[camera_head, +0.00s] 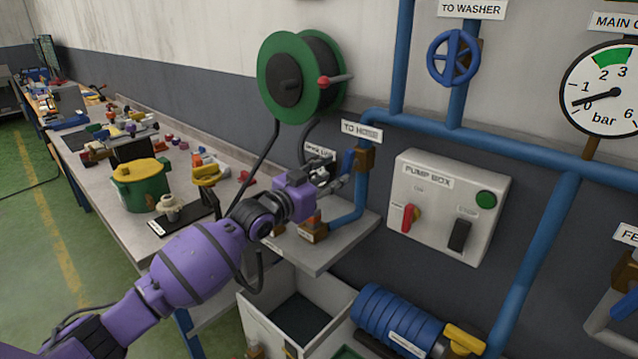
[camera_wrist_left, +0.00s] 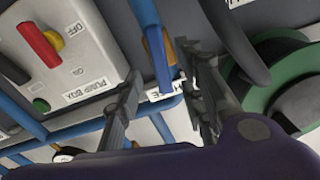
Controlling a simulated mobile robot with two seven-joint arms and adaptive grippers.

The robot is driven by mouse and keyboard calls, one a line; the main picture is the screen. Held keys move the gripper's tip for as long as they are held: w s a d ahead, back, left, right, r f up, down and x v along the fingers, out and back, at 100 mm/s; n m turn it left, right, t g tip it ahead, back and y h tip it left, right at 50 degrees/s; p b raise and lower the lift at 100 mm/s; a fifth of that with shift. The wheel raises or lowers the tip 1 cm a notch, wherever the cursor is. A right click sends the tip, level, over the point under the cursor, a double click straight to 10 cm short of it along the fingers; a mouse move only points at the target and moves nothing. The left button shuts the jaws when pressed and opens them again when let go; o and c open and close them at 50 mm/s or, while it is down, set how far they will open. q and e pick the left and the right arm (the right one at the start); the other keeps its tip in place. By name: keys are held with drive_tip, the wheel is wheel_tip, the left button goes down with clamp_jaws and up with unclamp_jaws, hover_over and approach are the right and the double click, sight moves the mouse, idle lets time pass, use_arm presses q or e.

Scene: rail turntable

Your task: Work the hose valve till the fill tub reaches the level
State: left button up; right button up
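The hose valve's brown body (camera_head: 364,158) sits on the blue pipe under the "TO HOSE" label, with a blue lever (camera_head: 348,161) at its left. My left gripper (camera_head: 338,182) is just below and left of the lever. In the left wrist view its fingers (camera_wrist_left: 167,72) are spread apart, and the blue lever (camera_wrist_left: 160,55) shows beyond and between them. I cannot tell whether they touch it. The fill tub (camera_head: 256,320) is pale, stands below the bench shelf and has a dark surface inside. Its level mark cannot be made out. My right gripper is not in view.
A green hose reel (camera_head: 279,82) hangs on the wall above the gripper. The pump box (camera_head: 449,205) is to the right, with a red switch. The pressure gauge (camera_head: 605,90) needle is near zero. The bench (camera_head: 330,250) holds a green pot and tools.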

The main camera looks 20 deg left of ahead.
use_arm(q)
drive_tip(key=v, duration=0.5)
drive_tip(key=shift+s+a, duration=0.1)
drive_tip(key=shift+s, duration=0.15)
drive_tip(key=shift+f, duration=0.1)
